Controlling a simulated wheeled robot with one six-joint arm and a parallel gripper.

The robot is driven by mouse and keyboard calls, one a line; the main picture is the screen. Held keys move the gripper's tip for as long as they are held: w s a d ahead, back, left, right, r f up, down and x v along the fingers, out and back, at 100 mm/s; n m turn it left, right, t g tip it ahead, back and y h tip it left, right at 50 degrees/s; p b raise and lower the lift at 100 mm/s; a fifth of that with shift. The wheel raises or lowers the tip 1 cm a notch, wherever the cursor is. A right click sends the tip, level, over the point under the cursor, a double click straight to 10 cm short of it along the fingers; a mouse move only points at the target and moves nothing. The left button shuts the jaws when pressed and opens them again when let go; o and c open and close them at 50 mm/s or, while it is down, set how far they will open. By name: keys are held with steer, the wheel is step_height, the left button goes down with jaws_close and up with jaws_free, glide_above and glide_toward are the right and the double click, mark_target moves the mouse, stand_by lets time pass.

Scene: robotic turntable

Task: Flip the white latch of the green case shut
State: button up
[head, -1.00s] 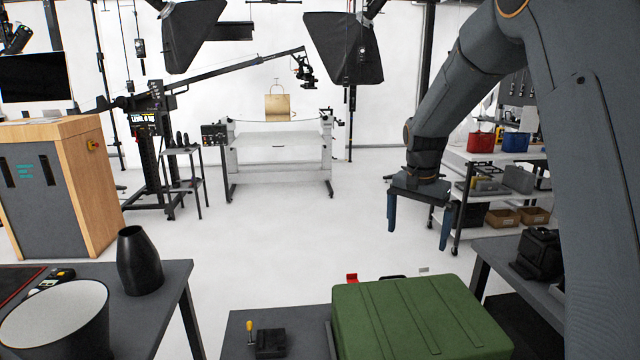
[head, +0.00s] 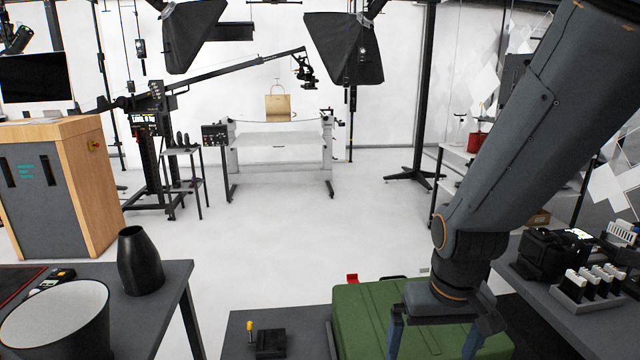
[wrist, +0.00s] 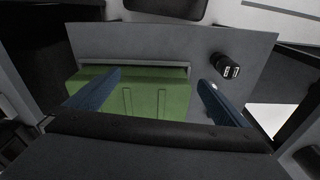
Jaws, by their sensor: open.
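The green case (head: 362,315) stands closed-lidded at the bottom of the head view, and it also shows in the wrist view (wrist: 150,98). A small pale piece (head: 424,270), perhaps the white latch, stands at its far edge. A red piece (head: 352,278) and a dark handle (head: 393,277) are at the same edge. I cannot make out the latch in the wrist view.
A dark table (head: 235,320) carries the case and a small black box (head: 270,342). A black vase (head: 139,262) and a large bowl (head: 55,320) are at the left. Black equipment (head: 550,255) and a tray of small bottles (head: 592,290) are at the right.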

steer(key=c, duration=0.9)
steer(key=shift+w, duration=0.3)
steer(key=c, duration=0.4)
steer(key=shift+t, duration=0.4)
steer(key=w, duration=0.4)
steer(key=w+d+b, duration=0.1)
steer(key=w, duration=0.3)
steer(key=w+d+b, duration=0.1)
steer(key=w, duration=0.3)
steer(key=shift+d+f, duration=0.1)
steer(key=shift+f, duration=0.3)
jaws_close()
steer(key=w+d+f+t+b, duration=0.1)
steer(key=w+d, duration=0.4)
steer(key=w, duration=0.6)
steer(key=w+d+f+n+t+b, duration=0.1)
steer(key=w+d, duration=0.5)
steer(key=w, duration=0.6)
steer(key=w+d+f+t+b, duration=0.1)
steer(key=w+d+b, duration=0.4)
steer(key=w, duration=0.7)
steer(key=shift+d+f+t+y, duration=0.3)
steer(key=shift+d+f+t, duration=0.1)
steer(key=shift+d+f, duration=0.35)
steer(key=shift+a+f, duration=0.1)
steer(key=shift+f, duration=0.05)
